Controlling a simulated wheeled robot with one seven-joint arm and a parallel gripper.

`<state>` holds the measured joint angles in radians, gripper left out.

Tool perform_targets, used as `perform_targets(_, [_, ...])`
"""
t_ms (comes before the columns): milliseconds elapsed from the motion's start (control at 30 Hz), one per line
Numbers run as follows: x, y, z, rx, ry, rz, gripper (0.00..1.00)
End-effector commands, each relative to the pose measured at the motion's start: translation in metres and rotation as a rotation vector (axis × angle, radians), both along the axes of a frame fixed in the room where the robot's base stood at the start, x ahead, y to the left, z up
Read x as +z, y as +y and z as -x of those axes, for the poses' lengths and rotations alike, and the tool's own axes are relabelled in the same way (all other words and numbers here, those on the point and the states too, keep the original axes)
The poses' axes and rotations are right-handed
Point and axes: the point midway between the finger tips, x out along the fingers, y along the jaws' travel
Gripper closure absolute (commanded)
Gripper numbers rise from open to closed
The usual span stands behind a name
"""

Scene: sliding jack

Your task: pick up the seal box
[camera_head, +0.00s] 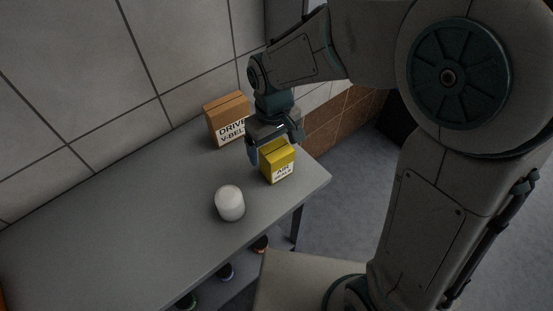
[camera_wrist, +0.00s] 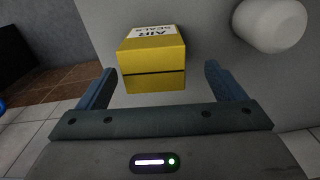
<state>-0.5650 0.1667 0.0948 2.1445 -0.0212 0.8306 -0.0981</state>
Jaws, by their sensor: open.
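The seal box is a yellow box (camera_head: 277,162) with a white label, standing on the grey table near its right end. In the wrist view the seal box (camera_wrist: 152,62) shows the words "AIR SEALS" and a dark line across its near face. My gripper (camera_head: 274,150) is over the box in the head view and partly hides its top. In the wrist view my gripper (camera_wrist: 165,88) is open, with one blue finger towards each side of the box. The box lies beyond and between the fingertips, and I see no clear contact.
An orange drive belt box (camera_head: 226,119) stands behind, by the tiled wall. The table's left part is clear.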

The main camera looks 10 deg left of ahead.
Motion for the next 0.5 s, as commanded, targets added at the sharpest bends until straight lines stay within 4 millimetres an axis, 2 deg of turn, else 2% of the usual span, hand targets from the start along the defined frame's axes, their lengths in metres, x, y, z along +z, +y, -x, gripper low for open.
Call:
perform_targets(300, [-0.042, -0.006, -0.004, 0.001, 0.005, 0.003, 0.11])
perform_targets(500, [-0.051, -0.006, -0.005, 0.0, 0.001, 0.001, 0.11])
